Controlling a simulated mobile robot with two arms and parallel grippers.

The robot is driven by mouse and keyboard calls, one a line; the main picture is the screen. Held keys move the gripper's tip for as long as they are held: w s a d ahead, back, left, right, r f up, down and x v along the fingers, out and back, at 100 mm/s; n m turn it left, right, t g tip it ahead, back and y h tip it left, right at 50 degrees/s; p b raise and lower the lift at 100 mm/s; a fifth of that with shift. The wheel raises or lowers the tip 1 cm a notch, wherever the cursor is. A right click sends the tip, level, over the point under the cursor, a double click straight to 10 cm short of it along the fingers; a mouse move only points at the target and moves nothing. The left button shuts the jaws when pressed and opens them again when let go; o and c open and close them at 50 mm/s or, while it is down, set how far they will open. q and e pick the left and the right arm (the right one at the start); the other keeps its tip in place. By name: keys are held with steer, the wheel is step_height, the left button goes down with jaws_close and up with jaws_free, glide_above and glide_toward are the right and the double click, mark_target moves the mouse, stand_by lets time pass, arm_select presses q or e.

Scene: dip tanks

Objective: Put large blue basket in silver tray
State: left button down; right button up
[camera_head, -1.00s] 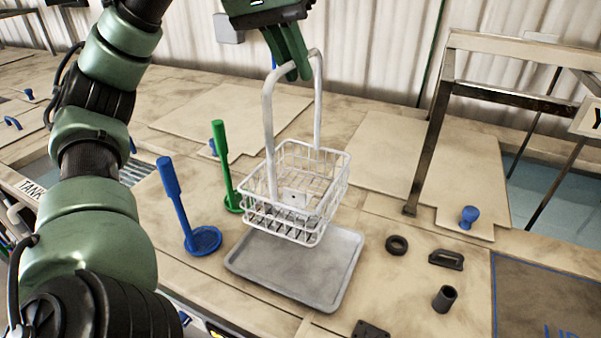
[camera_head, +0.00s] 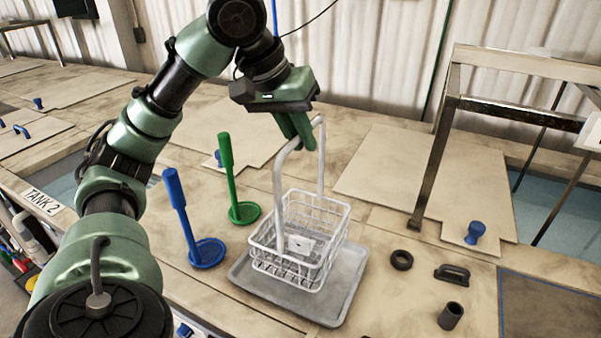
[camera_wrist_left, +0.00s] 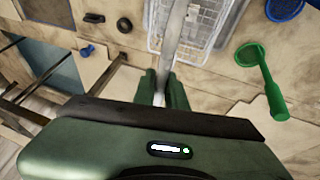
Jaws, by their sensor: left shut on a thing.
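The basket in view is white wire (camera_head: 298,235), not blue, with a tall pale handle (camera_head: 279,195). My left gripper (camera_head: 300,130) is shut on the top of this handle, and the basket hangs upright below it. The left wrist view shows the handle (camera_wrist_left: 176,35) between the fingers (camera_wrist_left: 163,85) and part of the basket (camera_wrist_left: 200,22) beyond. The silver-grey tray (camera_head: 345,300) lies flat on the worktop directly under the basket. The basket is within the tray's outline, very low; I cannot tell whether it touches. My right gripper is not in view.
A blue long-handled dipper (camera_head: 207,252) and a green one (camera_head: 243,212) stand left of the tray. A black ring (camera_head: 402,260), a black handle (camera_head: 452,274) and a dark cylinder (camera_head: 450,316) lie to its right. A metal frame (camera_head: 437,150) stands at the right.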

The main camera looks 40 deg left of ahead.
arm_select(q)
step_height(320, 180, down, 8)
steer(key=shift+r+b, duration=0.25)
steer(key=shift+b, duration=0.15)
steer(key=c, duration=1.5)
jaws_free()
steer(key=shift+o, duration=0.2)
steer(key=shift+s, duration=0.1)
steer(key=p+v, duration=0.1)
steer(key=v, duration=1.1)
